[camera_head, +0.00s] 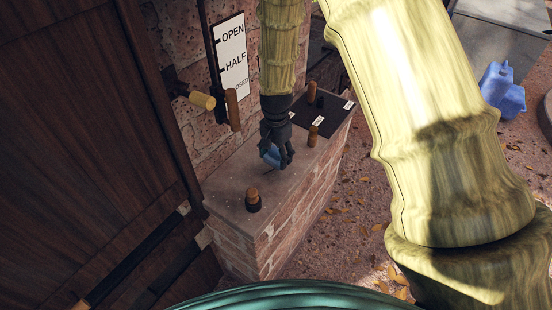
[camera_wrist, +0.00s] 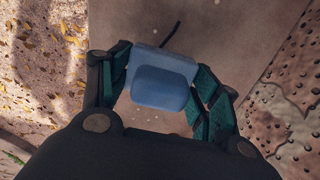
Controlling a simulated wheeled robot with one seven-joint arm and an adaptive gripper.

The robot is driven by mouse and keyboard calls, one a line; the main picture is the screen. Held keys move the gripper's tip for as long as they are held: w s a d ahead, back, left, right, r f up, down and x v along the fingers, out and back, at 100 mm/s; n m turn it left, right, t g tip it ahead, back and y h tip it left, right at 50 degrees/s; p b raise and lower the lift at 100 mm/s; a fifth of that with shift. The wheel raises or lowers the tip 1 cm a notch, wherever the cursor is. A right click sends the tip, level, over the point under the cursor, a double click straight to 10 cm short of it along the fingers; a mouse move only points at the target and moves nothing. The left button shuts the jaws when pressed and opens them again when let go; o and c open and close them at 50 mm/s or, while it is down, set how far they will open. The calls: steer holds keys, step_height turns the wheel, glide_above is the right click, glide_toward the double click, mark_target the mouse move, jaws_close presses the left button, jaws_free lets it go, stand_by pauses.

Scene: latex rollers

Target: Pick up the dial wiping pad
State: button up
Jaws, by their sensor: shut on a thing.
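The dial wiping pad looks to be the blue block with rounded edges (camera_wrist: 160,88) between my fingers in the wrist view. In the head view a bit of its blue surface (camera_head: 271,155) shows beside my fingers. My gripper (camera_head: 277,158) is shut on it, with one dark green finger at each side of the pad. It is over the grey top of the brick ledge (camera_head: 222,190). I cannot tell whether the pad touches the ledge. A thin dark strip (camera_wrist: 171,34) shows beyond the pad in the wrist view.
A cork-topped dark stub (camera_head: 253,200) stands near the ledge's front end. Brown pegs (camera_head: 312,135) stand by a black labelled plate (camera_head: 326,112) behind. A lever (camera_head: 200,99) juts from the wall by the OPEN/HALF sign (camera_head: 232,55). A blue jug (camera_head: 502,88) sits on the ground at right.

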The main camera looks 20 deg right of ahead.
steer(key=shift+r+b, duration=0.3)
steer(key=shift+r, duration=0.65)
steer(key=s+d+b, duration=0.1)
steer(key=s+d, duration=0.2)
steer(key=s, duration=0.4)
steer(key=s+d+r+b, duration=0.1)
steer(key=s+d+b, duration=0.1)
steer(key=s+d, duration=0.2)
steer(key=s, duration=0.3)
steer(key=shift+d+r, duration=0.25)
steer(key=shift+s, duration=0.1)
steer(key=shift+o, duration=1.1)
steer(key=shift+f, duration=0.1)
steer(key=shift+c, duration=0.6)
